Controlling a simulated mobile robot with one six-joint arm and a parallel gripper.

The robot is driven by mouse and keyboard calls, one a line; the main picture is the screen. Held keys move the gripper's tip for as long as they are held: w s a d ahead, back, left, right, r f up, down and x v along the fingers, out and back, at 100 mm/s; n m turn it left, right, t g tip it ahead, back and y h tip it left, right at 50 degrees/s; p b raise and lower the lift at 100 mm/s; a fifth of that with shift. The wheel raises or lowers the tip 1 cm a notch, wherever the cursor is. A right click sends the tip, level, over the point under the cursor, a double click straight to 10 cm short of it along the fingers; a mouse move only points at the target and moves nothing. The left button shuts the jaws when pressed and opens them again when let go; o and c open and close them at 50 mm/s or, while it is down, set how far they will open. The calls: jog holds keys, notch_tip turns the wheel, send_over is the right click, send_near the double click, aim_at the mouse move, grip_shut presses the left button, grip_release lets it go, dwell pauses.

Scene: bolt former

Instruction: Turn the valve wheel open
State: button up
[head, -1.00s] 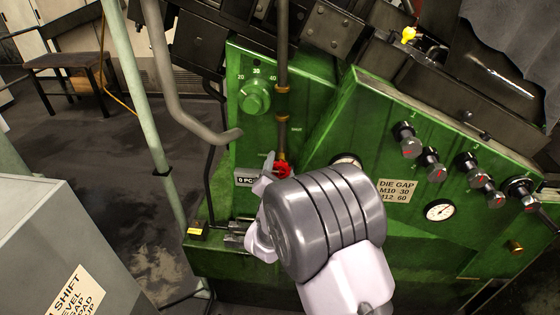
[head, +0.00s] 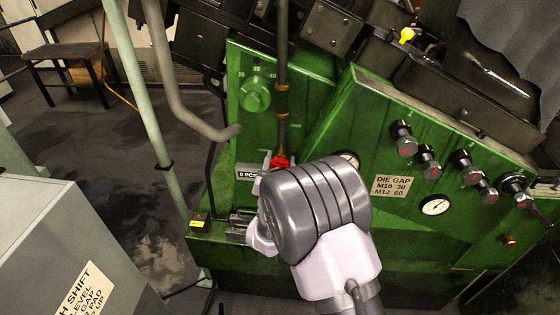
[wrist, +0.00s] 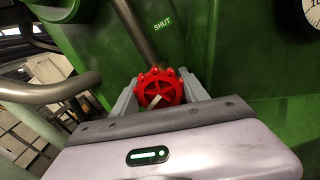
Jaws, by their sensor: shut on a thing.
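The red valve wheel (head: 281,162) sits low on the vertical pipe at the front of the green machine, mostly hidden behind my arm in the head view. In the wrist view the wheel (wrist: 160,87) shows whole, with a pale mark across its lower part. My gripper (wrist: 162,92) has one grey finger on each side of the wheel and is shut on it. In the head view my gripper (head: 272,166) is partly covered by my grey wrist. The word SHUT is printed on the green panel above the wheel in the wrist view.
A green dial knob (head: 255,95) is up left of the wheel. A bent grey pipe (head: 180,95) and a pale post (head: 140,110) stand to the left. Several black knobs (head: 429,160) and a gauge (head: 435,205) are at the right. A grey cabinet (head: 50,235) fills the lower left.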

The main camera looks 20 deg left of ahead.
jog(key=o, duration=1.1)
